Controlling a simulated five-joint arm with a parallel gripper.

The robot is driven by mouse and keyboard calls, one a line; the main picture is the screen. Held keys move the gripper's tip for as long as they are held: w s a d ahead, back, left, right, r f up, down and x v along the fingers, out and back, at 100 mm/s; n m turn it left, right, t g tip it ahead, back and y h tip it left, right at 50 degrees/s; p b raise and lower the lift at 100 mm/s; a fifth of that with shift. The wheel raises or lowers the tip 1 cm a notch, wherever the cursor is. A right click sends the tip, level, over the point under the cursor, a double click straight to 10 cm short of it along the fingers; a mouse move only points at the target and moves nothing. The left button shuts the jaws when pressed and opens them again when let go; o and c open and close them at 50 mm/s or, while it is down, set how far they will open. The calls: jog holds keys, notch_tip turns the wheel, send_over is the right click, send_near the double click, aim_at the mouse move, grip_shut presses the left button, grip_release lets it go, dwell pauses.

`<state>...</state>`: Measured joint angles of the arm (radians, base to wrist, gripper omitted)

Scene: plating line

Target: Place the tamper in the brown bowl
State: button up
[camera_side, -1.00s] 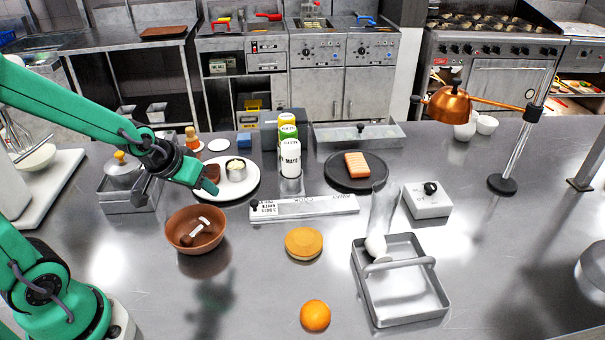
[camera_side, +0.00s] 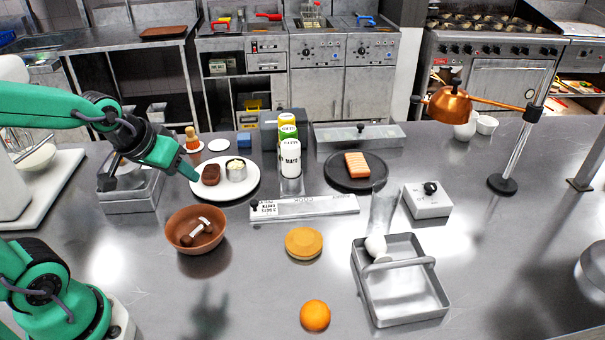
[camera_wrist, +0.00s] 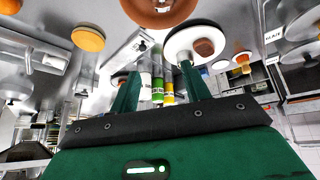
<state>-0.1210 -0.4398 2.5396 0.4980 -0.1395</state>
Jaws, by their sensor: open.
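The brown bowl (camera_side: 181,242) stands on the steel counter at left centre in the side view. The tamper (camera_side: 203,227), dark brown with a pale metal part, lies tilted inside it. The bowl also shows at the top edge of the wrist view (camera_wrist: 145,18), partly cut off, with part of the tamper in it. My gripper (camera_side: 190,174) is open and empty, above and behind the bowl, near the left rim of the white plate. Its two fingers (camera_wrist: 159,75) show apart in the wrist view, with nothing held between them.
The white plate (camera_side: 240,188) holds a brown patty and a small cup. A metal container (camera_side: 128,201) stands left of it. A ticket rail (camera_side: 310,208), bun (camera_side: 304,243), orange (camera_side: 315,316) and metal caddy (camera_side: 405,312) lie rightward. The counter in front of the bowl is clear.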

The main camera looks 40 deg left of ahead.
jog(key=shift+s+r, duration=0.1)
dwell(0.6)
jog(key=s+d+r+m, duration=0.3)
jog(key=s+r, duration=0.2)
jog(key=s, duration=0.1)
jog(key=shift+s+d+r+g+h, duration=0.25)
jog(key=shift+s+r+g+h, duration=0.05)
jog(key=shift+h, duration=0.1)
